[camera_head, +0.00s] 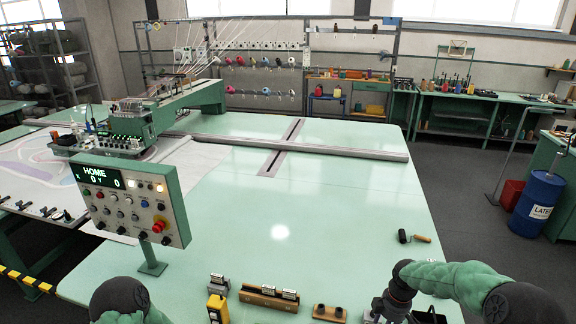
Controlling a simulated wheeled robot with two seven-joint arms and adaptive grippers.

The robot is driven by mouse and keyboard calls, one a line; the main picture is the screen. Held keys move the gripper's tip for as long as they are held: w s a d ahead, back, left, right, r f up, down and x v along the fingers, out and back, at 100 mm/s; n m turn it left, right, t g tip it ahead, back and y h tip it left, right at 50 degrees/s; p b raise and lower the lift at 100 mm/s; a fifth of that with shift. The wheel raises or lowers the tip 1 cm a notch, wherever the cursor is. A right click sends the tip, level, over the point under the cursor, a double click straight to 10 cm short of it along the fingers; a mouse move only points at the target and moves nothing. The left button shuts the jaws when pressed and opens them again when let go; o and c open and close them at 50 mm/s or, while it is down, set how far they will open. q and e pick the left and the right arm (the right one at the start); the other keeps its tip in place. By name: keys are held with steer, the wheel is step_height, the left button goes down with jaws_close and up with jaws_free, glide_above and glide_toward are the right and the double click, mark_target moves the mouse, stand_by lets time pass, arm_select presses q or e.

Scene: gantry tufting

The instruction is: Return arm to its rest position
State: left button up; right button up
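My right arm comes in from the bottom right with a green sleeve and a dark wrist joint. It bends down so that my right gripper (392,308) is over the front right of the pale green table (330,200), cut by the bottom edge; its fingertips are not clear. My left arm shows only as a dark joint and green sleeve at the bottom left. My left gripper is out of the picture.
A control panel (130,198) reading HOME stands at left. A yellow block (217,308), a wooden holder (268,297) and a small two-hole block (329,313) lie near the front. A roller (414,238) lies at right. The table's middle is clear.

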steer(key=s+a+f+m+y+b, duration=0.1)
steer(key=s+a+f+m+b, duration=0.1)
steer(key=s+a+f, duration=0.3)
steer(key=s+a+f+m+y+b, duration=0.1)
steer(key=a+f+m+b, duration=0.15)
steer(key=f, duration=0.45)
steer(key=s+a+f+m+b, duration=0.1)
steer(key=s+a+f+b, duration=0.1)
steer(key=s+a+f, duration=0.3)
steer(key=s+a+f+m+b, duration=0.3)
steer(key=s+f+m, duration=0.1)
steer(key=s+f, duration=0.2)
steer(key=s+a+f+m+y+b, duration=0.1)
steer(key=s+a+f+m+b, duration=0.2)
steer(key=s+f, duration=0.4)
steer(key=shift+s+a+f+m+t, duration=0.25)
steer(key=shift+a+f+m, duration=0.25)
steer(key=shift+m, duration=0.65)
